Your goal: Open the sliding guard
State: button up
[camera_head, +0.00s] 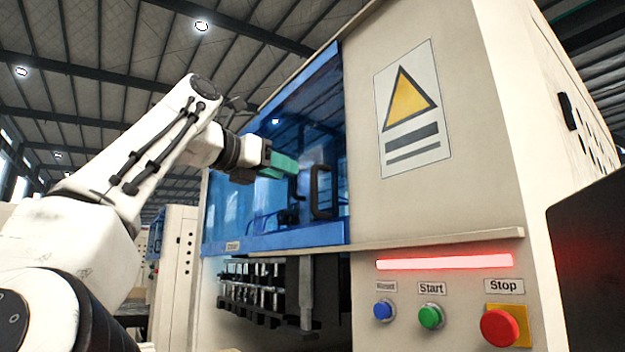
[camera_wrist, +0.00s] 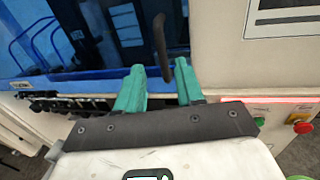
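The sliding guard (camera_head: 275,140) is a blue transparent panel in a blue frame, set across the upper front of the machine. Its dark upright bar handle (camera_head: 314,193) is near the guard's right edge. My gripper (camera_head: 297,166) reaches in from the left, close to the upper part of the handle. In the wrist view, the two teal fingers (camera_wrist: 160,65) are apart, and the handle (camera_wrist: 159,38) shows in line with the gap between them, slightly beyond the tips. I cannot tell whether either finger touches it.
A beige cabinet wall with a warning sign (camera_head: 412,108) stands right of the guard. Below are a lit red bar (camera_head: 445,262), a blue Reset button (camera_head: 384,309), a green Start button (camera_head: 431,316) and a red Stop button (camera_head: 499,328). A ledge (camera_head: 430,241) juts out above them.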

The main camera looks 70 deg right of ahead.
aim_at(312, 178)
jog(key=p+x, duration=0.1)
jog(key=x, duration=0.9)
jog(key=shift+s+d, duration=0.1)
jog(key=shift+d, duration=0.05)
jog(key=shift+c, duration=0.5)
grip_shut()
